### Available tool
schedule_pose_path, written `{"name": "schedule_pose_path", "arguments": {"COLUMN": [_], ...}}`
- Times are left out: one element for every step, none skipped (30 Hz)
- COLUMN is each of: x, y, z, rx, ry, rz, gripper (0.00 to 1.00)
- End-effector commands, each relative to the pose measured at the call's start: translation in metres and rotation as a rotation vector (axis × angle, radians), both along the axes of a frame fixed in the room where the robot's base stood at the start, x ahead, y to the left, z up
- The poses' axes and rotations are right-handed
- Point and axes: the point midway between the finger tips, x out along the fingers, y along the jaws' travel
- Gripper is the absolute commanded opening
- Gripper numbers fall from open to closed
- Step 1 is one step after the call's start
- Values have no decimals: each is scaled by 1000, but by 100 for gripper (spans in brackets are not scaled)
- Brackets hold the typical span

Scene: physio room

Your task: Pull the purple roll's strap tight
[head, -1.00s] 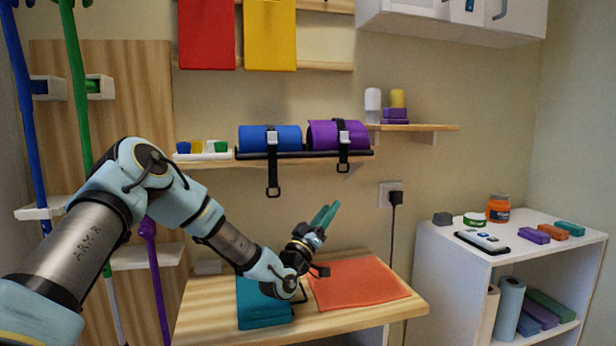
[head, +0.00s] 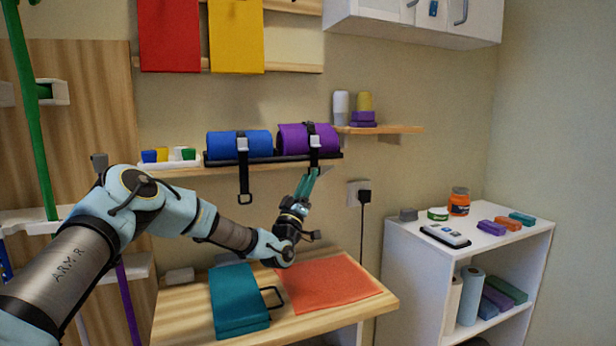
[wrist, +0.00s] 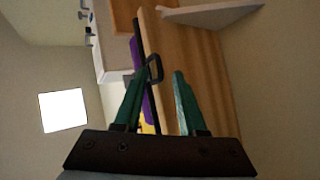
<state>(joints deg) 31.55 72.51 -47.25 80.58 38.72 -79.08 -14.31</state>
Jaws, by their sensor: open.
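The purple roll (head: 292,137) lies on a black tray on the wall shelf, right of the blue roll (head: 235,144). Its black strap has a pale buckle (head: 314,142), and the tail hangs over the shelf's front edge. My gripper (head: 309,174) is open, its green fingers pointing up at the tail's lower end, which they partly hide. In the wrist view a black strap loop (wrist: 156,67) shows between the fingertips, closer to the left finger; I cannot tell whether they touch. The purple roll is a sliver (wrist: 150,106) there, mostly hidden by a finger.
The blue roll's strap tail (head: 244,185) hangs left of my gripper. Below are a wooden table (head: 375,308), a teal case (head: 238,302) and an orange cloth (head: 330,284). A plug with a cord (head: 364,196) is on the wall to the right. A white cabinet (head: 400,250) stands at the right.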

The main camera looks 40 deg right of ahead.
Motion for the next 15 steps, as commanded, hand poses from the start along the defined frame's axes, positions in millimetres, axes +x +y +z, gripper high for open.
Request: {"name": "schedule_pose_path", "arguments": {"x": [0,1,1,1,1,1,1,1,1,1,1,1,1,1,1], "y": [-2,-2,-3,-3,-3,-3,-3,-3,-3,-3,-3,-3,-3,-3,-3], "z": [2,2,2,2,2,2,2,2,2,2,2,2,2,2,2], "rx": [1,1,1,1,1,1,1,1,1,1,1,1,1,1,1], "ry": [0,1,1,1,1,1,1,1,1,1,1,1,1,1,1], "rz": [0,-1,-1,-1,-1,-1,-1,-1,-1,-1,-1,-1,-1,-1,-1], "gripper": [40,40,40,40,40,40,40,40,40,39,36,31,28,25,20]}}
